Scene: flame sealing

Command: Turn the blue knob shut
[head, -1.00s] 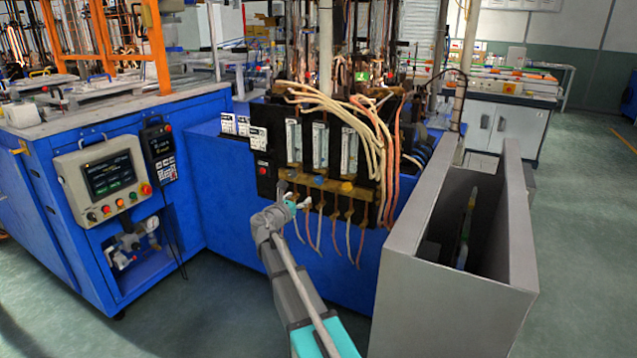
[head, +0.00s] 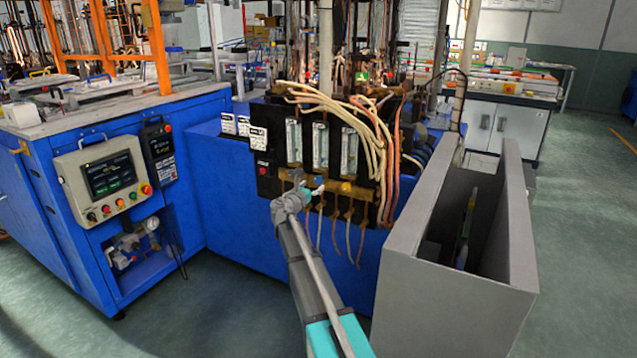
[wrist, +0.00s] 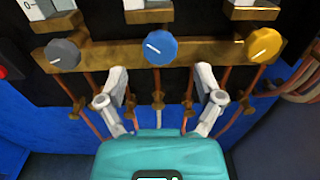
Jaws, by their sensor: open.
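The blue knob (wrist: 160,47) is in the middle of a brass bar (wrist: 200,52) in the wrist view, with a white mark line on its face running slantwise. It also shows small in the head view (head: 318,181), just above my gripper. My gripper (wrist: 159,85) is open and empty. Its two fingers stand apart below the knob in the picture, one to the left and one to the right, and do not touch it. In the head view my gripper (head: 308,187) is close to the front of the valve panel.
A grey knob (wrist: 62,54) is left of the blue one and a yellow knob (wrist: 262,46) is right. Hoses hang below the bar between and beside my fingers. In the head view a grey open-topped box (head: 440,285) stands to the right of my arm.

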